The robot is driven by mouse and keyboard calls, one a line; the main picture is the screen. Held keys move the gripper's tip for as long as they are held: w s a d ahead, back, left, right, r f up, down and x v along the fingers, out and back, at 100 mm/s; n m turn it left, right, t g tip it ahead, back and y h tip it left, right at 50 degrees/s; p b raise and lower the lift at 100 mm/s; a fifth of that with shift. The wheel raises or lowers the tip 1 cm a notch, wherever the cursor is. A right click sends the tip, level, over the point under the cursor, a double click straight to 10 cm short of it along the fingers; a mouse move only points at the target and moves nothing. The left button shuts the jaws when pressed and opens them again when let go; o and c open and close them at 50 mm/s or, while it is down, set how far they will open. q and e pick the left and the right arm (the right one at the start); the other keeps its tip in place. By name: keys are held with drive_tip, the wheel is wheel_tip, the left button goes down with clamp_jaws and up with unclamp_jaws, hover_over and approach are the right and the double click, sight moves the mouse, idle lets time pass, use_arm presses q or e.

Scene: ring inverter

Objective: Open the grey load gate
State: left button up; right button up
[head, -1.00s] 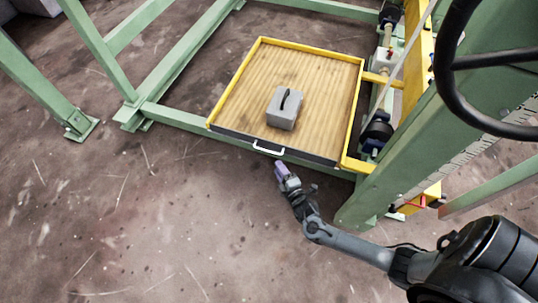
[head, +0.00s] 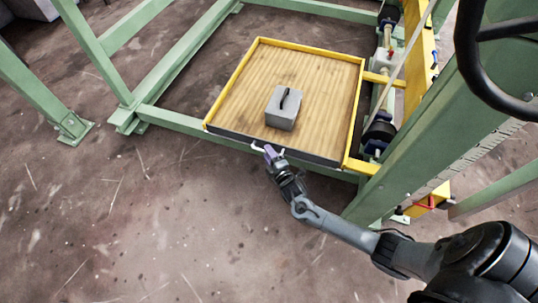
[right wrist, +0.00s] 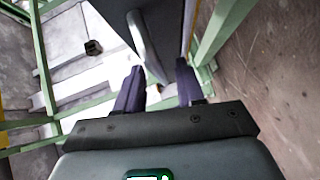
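The grey load gate (head: 312,158) is the dark front edge of the wooden tray, and it stands upright. Its white handle (head: 257,148) shows just left of my right gripper (head: 270,152), which covers part of it. In the right wrist view, the purple fingers of my right gripper (right wrist: 160,85) are spread apart. The pale handle (right wrist: 145,45) reaches down between them, with the dark gate (right wrist: 168,25) behind it. I cannot tell whether a finger touches the handle. My left gripper is not in view.
A grey block with a dark handle (head: 284,108) sits on the wooden tray floor (head: 315,80), inside yellow rims. Green frame beams (head: 185,122) surround the tray. A dark wheel (head: 465,60) and thick green post stand at the right. The floor in front is clear.

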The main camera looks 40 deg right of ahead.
clamp_jaws()
drive_tip(key=shift+s+a+f, duration=0.1)
drive_tip(key=shift+s+f, duration=0.05)
drive_tip(key=shift+f, duration=0.15)
idle(0.4)
